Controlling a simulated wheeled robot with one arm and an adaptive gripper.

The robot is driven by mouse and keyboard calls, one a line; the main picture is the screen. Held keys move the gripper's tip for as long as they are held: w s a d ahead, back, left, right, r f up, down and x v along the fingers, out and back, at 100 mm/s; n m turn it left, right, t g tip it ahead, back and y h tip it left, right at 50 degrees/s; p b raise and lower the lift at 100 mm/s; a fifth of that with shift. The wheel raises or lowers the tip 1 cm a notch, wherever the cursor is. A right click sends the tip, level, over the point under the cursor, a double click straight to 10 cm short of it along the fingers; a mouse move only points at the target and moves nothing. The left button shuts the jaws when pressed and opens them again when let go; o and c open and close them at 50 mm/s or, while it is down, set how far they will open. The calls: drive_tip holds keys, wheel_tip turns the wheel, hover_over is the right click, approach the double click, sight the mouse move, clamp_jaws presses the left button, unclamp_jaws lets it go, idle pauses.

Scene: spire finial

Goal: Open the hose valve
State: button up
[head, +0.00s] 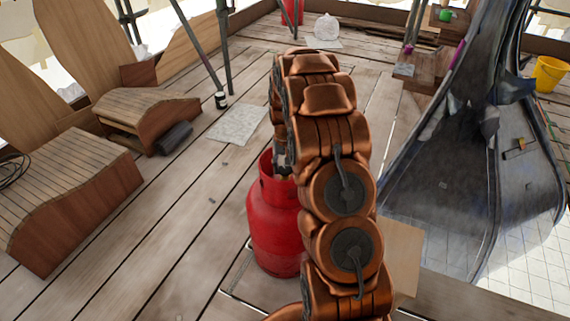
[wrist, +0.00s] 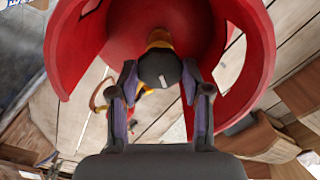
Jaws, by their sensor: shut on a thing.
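A red gas cylinder (head: 272,225) stands upright on the plank floor in the head view, partly hidden behind my copper arm. In the wrist view its red collar (wrist: 255,50) curves around the valve. The valve has a round black knob (wrist: 160,69) with a pale mark and a yellow body (wrist: 159,39) behind it. My gripper (wrist: 160,85) is shut on the black knob, with one finger on each side. In the head view the valve and the fingertips are mostly hidden by the collar and my arm.
A yellow and orange hose-like piece (wrist: 103,97) shows beside the valve. Curved wooden benches (head: 75,190) stand at the left. A dark, curved metal shell (head: 480,170) rises at the right. A small dark can (head: 221,100) and a paper sheet (head: 238,124) lie on the open floor.

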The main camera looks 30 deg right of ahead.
sight(285, 169)
drive_tip(key=shift+r+n+p, duration=0.1)
drive_tip(key=shift+n+p, duration=0.2)
drive_tip(key=shift+n, duration=0.8)
drive_tip(key=shift+w, duration=0.1)
drive_tip(key=o, duration=1.2)
drive_tip(key=shift+c, duration=0.2)
wheel_tip(285, 169, up, 12)
drive_tip(key=shift+a, duration=0.1)
